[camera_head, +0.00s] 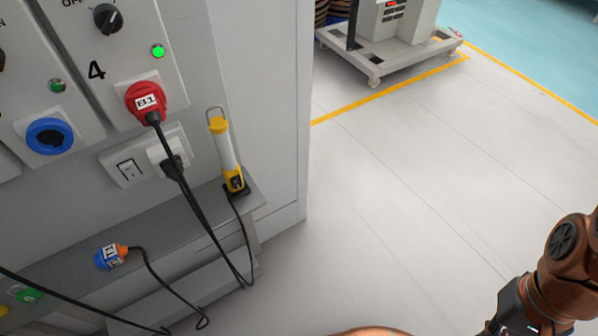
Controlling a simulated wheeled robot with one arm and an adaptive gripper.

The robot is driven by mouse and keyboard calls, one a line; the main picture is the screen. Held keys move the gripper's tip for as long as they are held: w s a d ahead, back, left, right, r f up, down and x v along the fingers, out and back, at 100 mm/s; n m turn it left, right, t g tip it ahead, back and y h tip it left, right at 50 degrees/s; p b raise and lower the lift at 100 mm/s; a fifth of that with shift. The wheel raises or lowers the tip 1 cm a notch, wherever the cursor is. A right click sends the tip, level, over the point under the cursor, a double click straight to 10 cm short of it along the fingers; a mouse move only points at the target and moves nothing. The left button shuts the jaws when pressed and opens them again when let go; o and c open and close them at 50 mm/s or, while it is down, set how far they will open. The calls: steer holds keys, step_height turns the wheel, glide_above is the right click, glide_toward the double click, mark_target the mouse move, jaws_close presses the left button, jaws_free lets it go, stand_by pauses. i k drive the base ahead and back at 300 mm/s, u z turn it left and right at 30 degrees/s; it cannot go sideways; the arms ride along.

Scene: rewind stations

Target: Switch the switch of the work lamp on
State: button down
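The work lamp (225,150) is yellow with a pale tube and a wire hook on top. It stands nearly upright on the grey ledge (190,210), leaning against the cabinet side. A small dark patch, which looks like its switch (237,183), is on the yellow lower part; its position is too small to tell. A black cable leaves its foot. Only part of my copper-coloured arm shows at the lower right, well away from the lamp. My gripper's fingers are not in view.
The cabinet wall holds a red plug (147,100) marked B1, a blue socket (50,136), a rocker switch (128,171) and a black plug (172,167). A blue-orange connector (110,256) lies on the ledge. Black cables hang in front. The floor to the right is clear.

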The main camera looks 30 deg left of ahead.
mark_target(237, 183)
steer(key=z, duration=0.15)
steer(key=k, duration=0.8)
steer(key=u, duration=2.85)
